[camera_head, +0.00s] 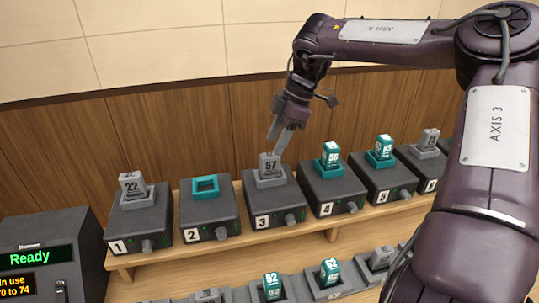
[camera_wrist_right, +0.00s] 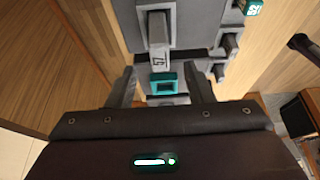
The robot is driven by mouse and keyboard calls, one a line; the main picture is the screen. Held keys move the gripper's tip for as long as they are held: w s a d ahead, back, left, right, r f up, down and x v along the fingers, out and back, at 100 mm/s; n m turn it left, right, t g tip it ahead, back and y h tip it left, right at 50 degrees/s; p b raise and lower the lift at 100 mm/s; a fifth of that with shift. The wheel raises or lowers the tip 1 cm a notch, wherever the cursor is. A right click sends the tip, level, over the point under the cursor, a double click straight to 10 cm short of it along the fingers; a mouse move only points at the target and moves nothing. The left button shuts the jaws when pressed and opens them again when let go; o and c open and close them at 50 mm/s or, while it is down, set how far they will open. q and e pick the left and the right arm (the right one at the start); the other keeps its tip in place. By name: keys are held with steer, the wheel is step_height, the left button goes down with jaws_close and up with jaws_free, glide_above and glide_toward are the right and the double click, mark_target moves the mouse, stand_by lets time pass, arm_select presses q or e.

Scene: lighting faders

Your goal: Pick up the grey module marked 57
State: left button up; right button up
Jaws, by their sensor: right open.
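The grey module marked 57 (camera_head: 270,163) stands upright in a grey socket on the dark box numbered 3 (camera_head: 268,200). In the right wrist view the module (camera_wrist_right: 157,30) lies ahead of the fingers, with its number facing toward the palm. My right gripper (camera_head: 277,140) is just above and behind the module in the head view. It is open, with one finger on each side in the wrist view (camera_wrist_right: 162,72) and nothing held between them. I cannot tell if a finger touches the module. My left gripper is not in view.
Box 2 has an empty teal socket (camera_head: 205,188). Grey module 22 (camera_head: 131,184) stands on box 1; teal modules (camera_head: 331,155) (camera_head: 384,147) stand on boxes 4 and 5. More modules fill a front row (camera_head: 271,286). A display reading Ready (camera_head: 35,258) is at left. A wooden wall rises behind.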

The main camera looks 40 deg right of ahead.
mark_target(271, 154)
steer(key=shift+a+f, duration=0.15)
steer(key=shift+f, duration=0.3)
steer(key=p+x, duration=0.1)
steer(key=x, duration=0.1)
steer(key=shift+s+a+f, duration=0.1)
steer(key=shift+a+f, duration=0.15)
steer(key=shift+f, duration=0.05)
steer(key=x, duration=0.3)
steer(key=shift+w+d+f+p, duration=0.25)
steer(key=shift+f+p, duration=0.05)
steer(key=shift+a+f, duration=0.1)
steer(key=shift+f, duration=0.05)
jaws_close()
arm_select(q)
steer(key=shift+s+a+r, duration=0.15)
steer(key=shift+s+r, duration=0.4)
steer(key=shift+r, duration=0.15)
